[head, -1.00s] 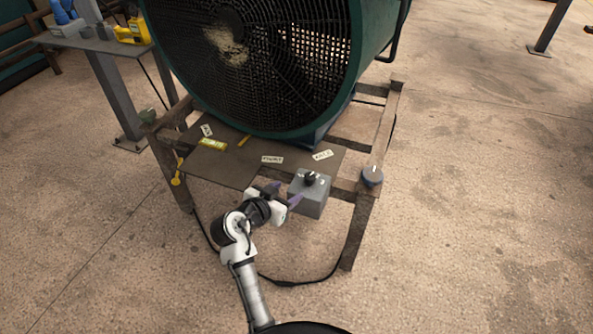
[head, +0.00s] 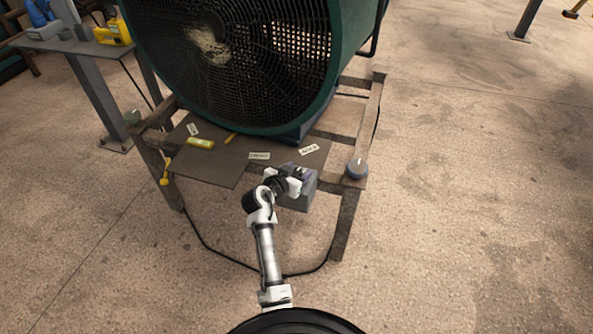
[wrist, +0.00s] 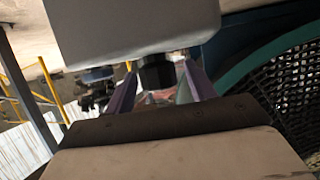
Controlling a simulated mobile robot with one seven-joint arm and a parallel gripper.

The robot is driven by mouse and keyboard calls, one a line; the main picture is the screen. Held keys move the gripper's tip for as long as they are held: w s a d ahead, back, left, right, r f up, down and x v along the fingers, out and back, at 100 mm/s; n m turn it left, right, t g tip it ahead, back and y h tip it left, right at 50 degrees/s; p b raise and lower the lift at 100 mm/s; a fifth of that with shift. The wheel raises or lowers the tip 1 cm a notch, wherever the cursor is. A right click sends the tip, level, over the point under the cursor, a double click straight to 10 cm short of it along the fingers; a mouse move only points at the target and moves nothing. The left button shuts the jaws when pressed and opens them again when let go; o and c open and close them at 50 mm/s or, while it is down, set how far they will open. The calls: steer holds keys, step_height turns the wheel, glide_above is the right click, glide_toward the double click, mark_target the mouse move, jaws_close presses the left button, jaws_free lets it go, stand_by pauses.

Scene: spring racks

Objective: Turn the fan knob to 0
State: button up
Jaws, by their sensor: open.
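A large green fan (head: 340,60) with a black grille stands on a brown frame. A grey box (head: 298,202) is at the frame's front edge, partly covered by my gripper (head: 299,177). The wrist view shows the box (wrist: 135,25) with a black knob (wrist: 157,72) sticking out of it. My open gripper (wrist: 160,70) has its two purple fingers on either side of this knob. I cannot tell whether they touch it. The knob's pointer and any numbers are not readable. In the head view the knob is largely hidden.
A round grey dial (head: 356,169) with a light pointer sits on the frame's right corner. Paper labels (head: 260,156) and a yellow item (head: 201,143) lie on the dark board (head: 215,168). A yellow lever (head: 164,178) hangs at the left. Open floor lies right.

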steer(key=c, duration=1)
steer(key=shift+o, duration=0.2)
